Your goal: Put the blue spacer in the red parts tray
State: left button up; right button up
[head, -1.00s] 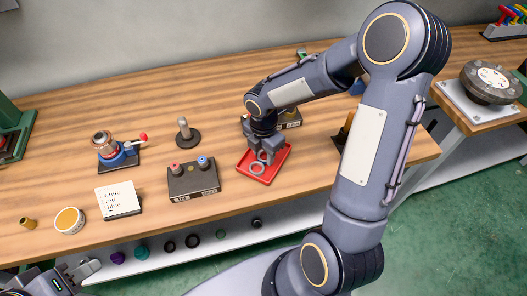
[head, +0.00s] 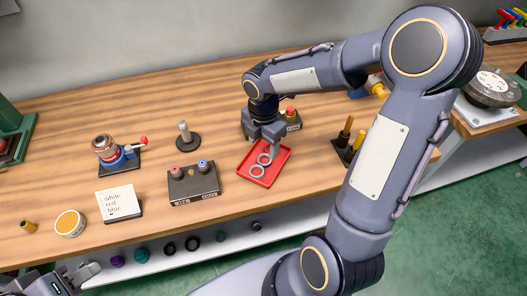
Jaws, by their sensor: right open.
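The red parts tray (head: 282,170) lies on the bench, right of the black block.
A black block (head: 193,186) with red and blue tops stands left of the tray. A dark holder with upright pegs (head: 347,141) is to the right.

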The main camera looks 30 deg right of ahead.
jog(key=s+r+m, duration=0.4)
jog(key=r+m, duration=0.1)
jog(key=r, duration=0.3)
jog(key=s+a+r+m+t+y, duration=0.1)
jog(key=s+a+m+t+y, duration=0.1)
jog(key=s+m, duration=0.4)
jog(key=s+a+r+m+t+y, duration=0.1)
jog(key=s+m+t, duration=0.2)
jog(key=m, duration=0.9)
jog(key=s, duration=0.3)
jog(key=shift+s+a+t+y, duration=0.3)
jog(key=shift+s+a+y, duration=0.05)
jog(key=shift+s+y, duration=0.05)
